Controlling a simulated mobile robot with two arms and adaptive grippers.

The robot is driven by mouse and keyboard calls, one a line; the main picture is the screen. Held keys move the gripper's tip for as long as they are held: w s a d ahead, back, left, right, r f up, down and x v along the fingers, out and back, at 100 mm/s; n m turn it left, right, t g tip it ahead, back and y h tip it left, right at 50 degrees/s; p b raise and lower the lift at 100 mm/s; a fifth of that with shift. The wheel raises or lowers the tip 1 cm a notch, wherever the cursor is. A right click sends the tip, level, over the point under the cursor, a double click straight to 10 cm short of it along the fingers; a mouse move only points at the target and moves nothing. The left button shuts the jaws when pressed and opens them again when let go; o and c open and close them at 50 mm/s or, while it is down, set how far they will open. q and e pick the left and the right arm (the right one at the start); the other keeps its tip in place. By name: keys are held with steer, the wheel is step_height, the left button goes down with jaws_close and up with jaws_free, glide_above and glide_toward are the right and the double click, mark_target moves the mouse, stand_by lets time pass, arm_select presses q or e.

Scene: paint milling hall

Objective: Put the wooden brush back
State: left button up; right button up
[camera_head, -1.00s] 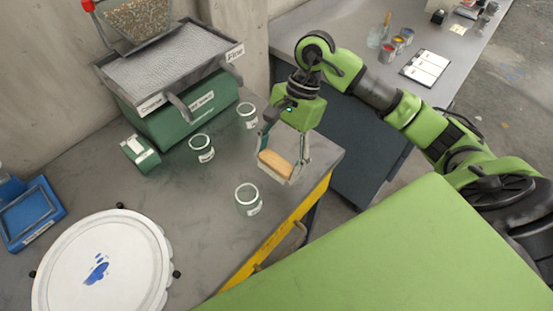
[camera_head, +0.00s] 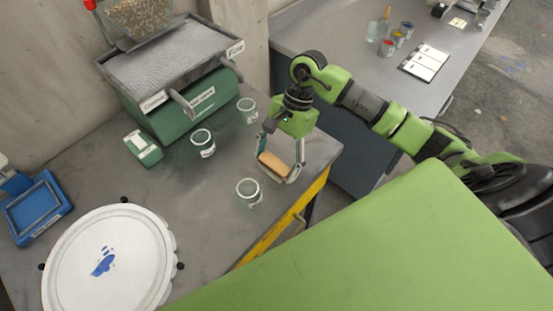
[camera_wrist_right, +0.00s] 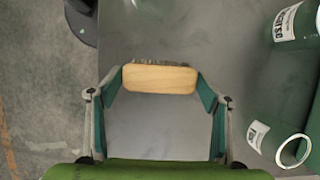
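The wooden brush (camera_head: 274,165) has a pale wooden block, with grey bristles at its far edge in the right wrist view (camera_wrist_right: 159,79). My right gripper (camera_head: 279,168) is over the front right part of the grey table, with the brush between its fingertips. In the right wrist view, the fingers of this gripper (camera_wrist_right: 160,82) meet both short ends of the block. The brush seems to be held above the tabletop, but the gap under it is hard to judge. My left gripper is not in view.
Glass jars stand near the brush: one in front (camera_head: 249,193), one to the left (camera_head: 203,143) and one behind (camera_head: 247,110).

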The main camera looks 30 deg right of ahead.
stand_by(0.3)
steer(key=shift+r, duration=0.15)
steer(key=b+v, duration=0.3)
steer(key=v, duration=0.9)
steer(key=shift+r+b, duration=0.1)
steer(key=shift+b, duration=0.3)
